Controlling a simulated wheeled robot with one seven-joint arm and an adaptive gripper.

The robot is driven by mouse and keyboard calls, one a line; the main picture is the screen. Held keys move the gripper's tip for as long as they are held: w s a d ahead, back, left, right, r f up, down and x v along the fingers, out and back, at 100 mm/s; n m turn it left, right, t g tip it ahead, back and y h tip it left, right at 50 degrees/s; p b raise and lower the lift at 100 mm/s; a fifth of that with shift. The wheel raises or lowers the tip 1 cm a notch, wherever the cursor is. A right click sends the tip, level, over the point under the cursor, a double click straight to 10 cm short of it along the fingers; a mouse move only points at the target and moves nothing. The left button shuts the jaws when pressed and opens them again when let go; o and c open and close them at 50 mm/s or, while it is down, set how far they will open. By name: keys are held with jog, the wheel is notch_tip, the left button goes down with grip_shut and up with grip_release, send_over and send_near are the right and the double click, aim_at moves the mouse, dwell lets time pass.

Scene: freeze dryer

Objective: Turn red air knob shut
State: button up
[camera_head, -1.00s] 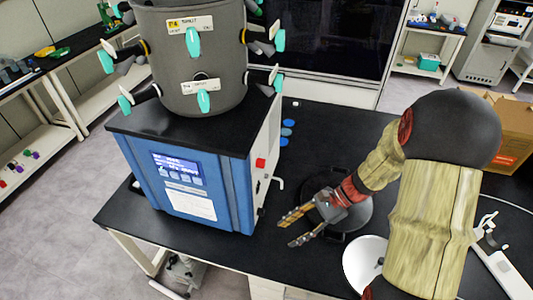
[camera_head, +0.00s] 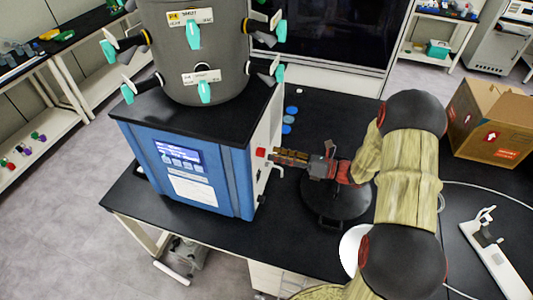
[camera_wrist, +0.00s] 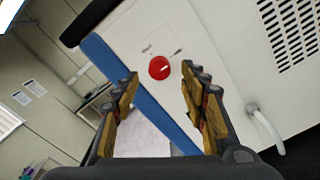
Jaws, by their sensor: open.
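The red air knob (camera_head: 261,152) sits on the white right side panel of the blue-fronted freeze dryer (camera_head: 184,170). In the wrist view the red knob (camera_wrist: 159,67) is a round disc with a small white mark, between two small printed labels. My gripper (camera_head: 277,156) points left at the knob, close to it in the head view. In the wrist view my gripper (camera_wrist: 158,82) is open and empty, with the knob seen beyond and between its fingertips. The knob looks untouched; the exact gap to it is hard to tell.
A white bent pipe (camera_wrist: 266,128) sticks out of the side panel, right of the knob. A round black object (camera_head: 335,205) lies under my gripper. A cardboard box (camera_head: 492,120) and a white tool (camera_head: 492,255) are at right.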

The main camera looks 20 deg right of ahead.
aim_at(265, 153)
jog(key=shift+x, duration=2.1)
jog(key=shift+c, duration=0.2)
grip_shut()
